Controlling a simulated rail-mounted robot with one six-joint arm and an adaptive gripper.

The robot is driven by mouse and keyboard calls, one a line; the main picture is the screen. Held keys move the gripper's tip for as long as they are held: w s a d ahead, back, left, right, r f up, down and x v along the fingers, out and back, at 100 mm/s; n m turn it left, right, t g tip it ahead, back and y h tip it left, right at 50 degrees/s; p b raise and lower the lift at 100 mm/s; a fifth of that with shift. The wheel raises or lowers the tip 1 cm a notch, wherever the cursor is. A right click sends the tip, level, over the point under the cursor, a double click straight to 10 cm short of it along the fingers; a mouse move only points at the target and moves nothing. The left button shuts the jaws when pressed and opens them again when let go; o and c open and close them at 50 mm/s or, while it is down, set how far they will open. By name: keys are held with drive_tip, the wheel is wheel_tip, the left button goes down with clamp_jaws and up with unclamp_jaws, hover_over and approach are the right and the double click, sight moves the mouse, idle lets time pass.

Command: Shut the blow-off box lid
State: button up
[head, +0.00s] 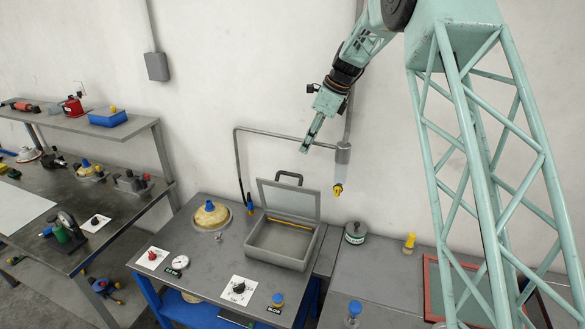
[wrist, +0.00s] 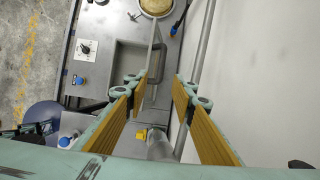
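The grey blow-off box (head: 278,245) sits on the dark bench, and its interior (wrist: 126,62) shows in the wrist view. Its lid (head: 288,200) stands open, raised at the box's back edge, with a dark handle (head: 289,176) on top. In the wrist view the lid (wrist: 154,52) is nearly edge-on, beyond and roughly between the fingertips. My gripper (head: 306,147) is above and slightly right of the lid, apart from it in the head view. Its two yellow-padded fingers (wrist: 161,86) are spread open with nothing held between them.
A grey pipe (head: 270,133) runs behind the lid to a cylinder with a yellow-tipped nozzle (head: 338,187), close right of my gripper; it also shows low between my fingers (wrist: 142,134). A domed yellowish pot (head: 210,214) stands left of the box. Knobs (head: 238,289) line the bench front.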

drive_tip(key=shift+w+a+f, duration=0.2)
drive_tip(key=shift+w+f, duration=0.15)
idle(0.3)
drive_tip(key=shift+p+x, duration=0.9)
drive_tip(key=shift+x, duration=6)
drive_tip(key=shift+a, duration=0.1)
clamp_jaws()
